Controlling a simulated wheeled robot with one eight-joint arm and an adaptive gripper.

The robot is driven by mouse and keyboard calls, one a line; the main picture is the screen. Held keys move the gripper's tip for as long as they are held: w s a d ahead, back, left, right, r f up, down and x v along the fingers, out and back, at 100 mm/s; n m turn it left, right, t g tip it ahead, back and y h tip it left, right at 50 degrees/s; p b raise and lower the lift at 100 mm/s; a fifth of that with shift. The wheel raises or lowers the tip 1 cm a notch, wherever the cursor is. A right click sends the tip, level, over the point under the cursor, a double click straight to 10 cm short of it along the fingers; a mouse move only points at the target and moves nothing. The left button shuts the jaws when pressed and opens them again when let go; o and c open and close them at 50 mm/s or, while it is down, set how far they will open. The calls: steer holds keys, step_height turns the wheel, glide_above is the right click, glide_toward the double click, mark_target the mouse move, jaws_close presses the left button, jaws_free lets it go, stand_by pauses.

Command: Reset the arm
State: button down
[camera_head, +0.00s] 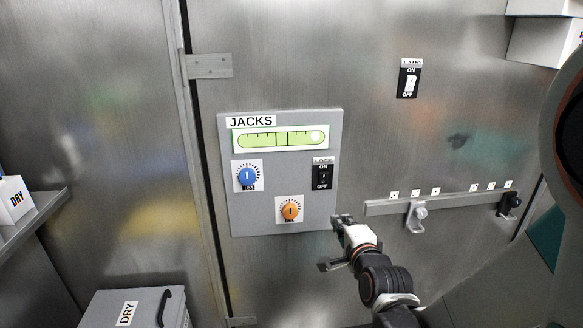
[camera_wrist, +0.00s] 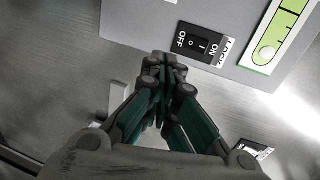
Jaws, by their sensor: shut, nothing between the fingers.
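My gripper (camera_head: 339,222) is at the lower right edge of the grey JACKS panel (camera_head: 265,222) in the head view. In the wrist view my gripper (camera_wrist: 162,58) is shut and empty, with its fingertips together just below the black lock switch (camera_wrist: 197,44). That switch shows in the head view too (camera_head: 322,176), at the panel's right. I cannot tell whether the fingertips touch the panel. The panel also bears a green level gauge (camera_head: 281,139), a blue knob (camera_head: 247,177) and an orange knob (camera_head: 290,210).
A wall switch (camera_head: 408,82) sits at the upper right. A rail with a sliding latch (camera_head: 418,214) runs to the right of my gripper. A grey DRY box (camera_head: 103,306) stands at the lower left, and a shelf (camera_head: 45,216) juts out at the left edge.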

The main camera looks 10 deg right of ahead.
steer(key=s+a+r+n+g, duration=0.1)
steer(key=s+n+g, duration=0.7)
steer(key=s+n, duration=0.9)
steer(key=s, duration=0.6)
steer(key=shift+s+r+n+g, duration=0.25)
steer(key=shift+r+n+g, duration=0.05)
steer(key=shift+r, duration=0.05)
